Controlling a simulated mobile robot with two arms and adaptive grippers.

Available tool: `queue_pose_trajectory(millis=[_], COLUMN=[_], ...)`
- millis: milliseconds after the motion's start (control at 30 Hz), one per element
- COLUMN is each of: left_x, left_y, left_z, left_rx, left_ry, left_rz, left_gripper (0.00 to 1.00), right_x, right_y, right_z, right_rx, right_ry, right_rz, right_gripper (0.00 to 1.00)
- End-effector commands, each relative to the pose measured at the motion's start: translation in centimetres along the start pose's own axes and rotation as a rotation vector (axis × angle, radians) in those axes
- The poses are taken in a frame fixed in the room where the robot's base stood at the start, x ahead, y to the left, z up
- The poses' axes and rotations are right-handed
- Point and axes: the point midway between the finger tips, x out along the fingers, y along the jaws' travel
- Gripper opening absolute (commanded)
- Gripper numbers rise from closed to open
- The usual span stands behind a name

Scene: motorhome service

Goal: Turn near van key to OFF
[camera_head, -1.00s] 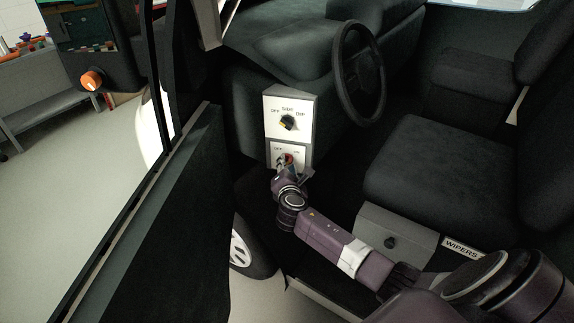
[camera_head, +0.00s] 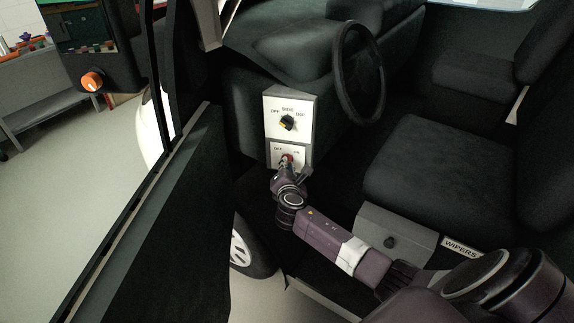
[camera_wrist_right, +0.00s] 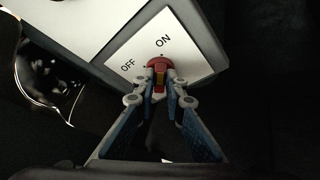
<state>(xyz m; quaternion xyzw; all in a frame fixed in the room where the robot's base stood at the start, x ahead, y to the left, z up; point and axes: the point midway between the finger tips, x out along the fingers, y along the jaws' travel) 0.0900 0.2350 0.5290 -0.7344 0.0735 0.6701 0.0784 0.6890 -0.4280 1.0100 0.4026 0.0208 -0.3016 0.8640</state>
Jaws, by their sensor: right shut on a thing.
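The van key is a red knob (camera_wrist_right: 160,64) with a yellow-orange mark, on a white plate (camera_wrist_right: 187,48) lettered OFF and ON. In the head view the red key (camera_head: 287,158) shows on the lower panel beside the steering wheel, partly hidden by my gripper. My right gripper (camera_wrist_right: 159,86) is shut on the key, one fingertip on each side. It also shows in the head view (camera_head: 288,168), reaching up from below. In the wrist view the key's coloured mark points down, between the fingers. Which setting the key is at I cannot tell. My left gripper is not in view.
Above the key is a panel with a black knob (camera_head: 287,122) marked OFF, SIDE and DIP. The steering wheel (camera_head: 359,73) is to the upper right. The seat (camera_head: 440,165) and a grey WIPERS box (camera_head: 395,232) are at right; the open door (camera_head: 165,225) is at left.

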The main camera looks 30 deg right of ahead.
Motion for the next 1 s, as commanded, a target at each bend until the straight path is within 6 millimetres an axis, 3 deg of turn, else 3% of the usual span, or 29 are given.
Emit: queue_pose_trajectory(millis=[400,1000], left_x=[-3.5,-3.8], left_y=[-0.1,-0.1], left_z=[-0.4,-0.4], left_rx=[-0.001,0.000], left_ry=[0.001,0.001], left_rz=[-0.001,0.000], left_gripper=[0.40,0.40], right_x=[-0.1,0.2], right_y=[0.7,1.1], right_z=[0.1,-0.5], right_rx=[-0.262,-0.792], right_ry=[0.002,0.002], right_rz=[-0.110,-0.329], right_gripper=[0.00,0.00])
